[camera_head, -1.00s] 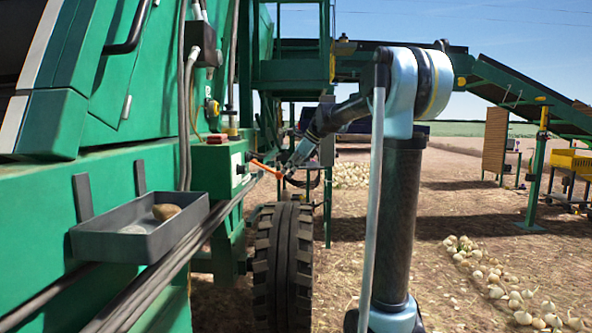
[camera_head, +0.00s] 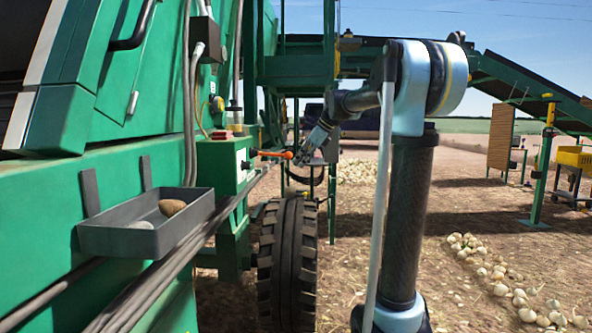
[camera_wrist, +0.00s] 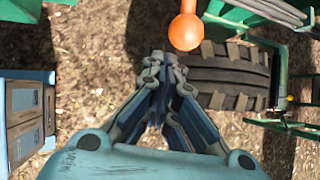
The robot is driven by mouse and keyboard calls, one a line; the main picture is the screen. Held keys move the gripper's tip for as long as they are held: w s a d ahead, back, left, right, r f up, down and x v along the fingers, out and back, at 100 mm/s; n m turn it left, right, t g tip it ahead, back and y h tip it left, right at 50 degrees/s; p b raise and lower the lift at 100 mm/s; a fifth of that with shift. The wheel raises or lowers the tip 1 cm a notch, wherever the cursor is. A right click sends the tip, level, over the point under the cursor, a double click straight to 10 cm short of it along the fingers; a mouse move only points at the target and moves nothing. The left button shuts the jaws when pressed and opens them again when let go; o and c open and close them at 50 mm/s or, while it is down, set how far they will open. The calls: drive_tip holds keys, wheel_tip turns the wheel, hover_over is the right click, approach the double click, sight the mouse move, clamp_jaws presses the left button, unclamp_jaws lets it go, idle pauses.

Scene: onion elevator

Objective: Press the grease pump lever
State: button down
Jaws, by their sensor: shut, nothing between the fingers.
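The orange grease pump lever (camera_head: 272,154) sticks out to the right from a green box on the machine's side, roughly level in the head view. Its round orange knob (camera_wrist: 186,30) shows at the top of the wrist view. My gripper (camera_wrist: 164,62) is shut and empty, its fingertips just below the knob in that picture. In the head view my gripper (camera_head: 302,158) is small and dark, close to the right of the knob. Whether it touches the knob cannot be told.
The green box (camera_head: 222,165) bears the lever. A grey tray (camera_head: 150,240) holding two stones hangs at the left. A large tyre (camera_head: 287,262) stands below the lever. Onions (camera_head: 500,285) lie on the ground at right. Open ground lies right of the machine.

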drive_tip(key=v, duration=0.9)
drive_tip(key=shift+d, duration=0.55)
idle(0.5)
drive_tip(key=a+r+h, duration=0.4)
drive_tip(key=a+r, duration=0.2)
drive_tip(key=r, duration=0.6)
drive_tip(key=shift+w+r+h, duration=0.2)
drive_tip(key=shift+h, duration=0.1)
drive_tip(key=shift+a+f, duration=0.1)
drive_tip(key=shift+f, duration=0.05)
drive_tip(key=x, duration=1.3)
drive_tip(key=shift+s+f, duration=0.2)
drive_tip(key=shift+f, duration=0.25)
drive_tip(key=shift+a, duration=0.2)
